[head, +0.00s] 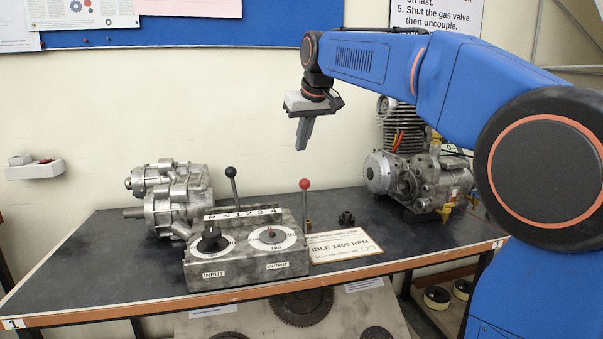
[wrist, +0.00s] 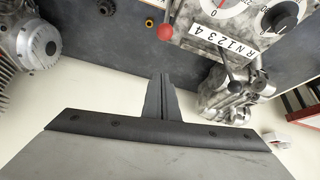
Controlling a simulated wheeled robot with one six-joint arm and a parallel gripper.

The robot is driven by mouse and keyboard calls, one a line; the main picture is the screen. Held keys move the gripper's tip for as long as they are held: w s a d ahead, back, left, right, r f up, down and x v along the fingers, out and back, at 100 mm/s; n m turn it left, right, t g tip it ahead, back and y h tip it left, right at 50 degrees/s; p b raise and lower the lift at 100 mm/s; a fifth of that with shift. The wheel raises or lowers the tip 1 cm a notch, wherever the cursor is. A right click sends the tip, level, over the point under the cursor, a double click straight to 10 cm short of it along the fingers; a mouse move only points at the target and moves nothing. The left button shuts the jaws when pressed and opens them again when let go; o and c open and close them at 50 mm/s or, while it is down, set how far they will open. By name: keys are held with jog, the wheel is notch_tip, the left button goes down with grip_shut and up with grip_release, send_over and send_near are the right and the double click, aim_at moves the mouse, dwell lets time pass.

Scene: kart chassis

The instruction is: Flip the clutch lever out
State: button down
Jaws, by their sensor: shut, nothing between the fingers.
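A grey metal control box (head: 245,278) stands on the bench, marked R N 1 2 3 4, with two dials labelled INPUT and OUTPUT. A red-knobbed lever (head: 305,185) stands about upright at the box's right end; its red knob also shows in the wrist view (wrist: 165,32). A black-knobbed lever (head: 231,173) rises behind the number strip. No label shows which one is the clutch lever. My gripper (head: 303,148) is shut and empty, pointing down in the air above and behind the red knob, apart from it. In the wrist view its fingers (wrist: 162,78) are together.
A metal gearbox (head: 175,205) stands on the bench at left and an engine (head: 415,170) at right. A small dark gear (head: 346,218) and an IDLE 1400 RPM card (head: 342,247) lie right of the box. The wall is close behind the bench (head: 120,265).

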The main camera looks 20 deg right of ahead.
jog(key=shift+f, duration=0.15)
jog(key=d+x, duration=0.1)
jog(key=x, duration=0.9)
jog(key=shift+s+f, duration=0.15)
jog(key=shift+s, duration=0.8)
jog(key=shift+s+f, duration=0.15)
jog(key=shift+s, duration=0.85)
jog(key=shift+s, duration=0.1)
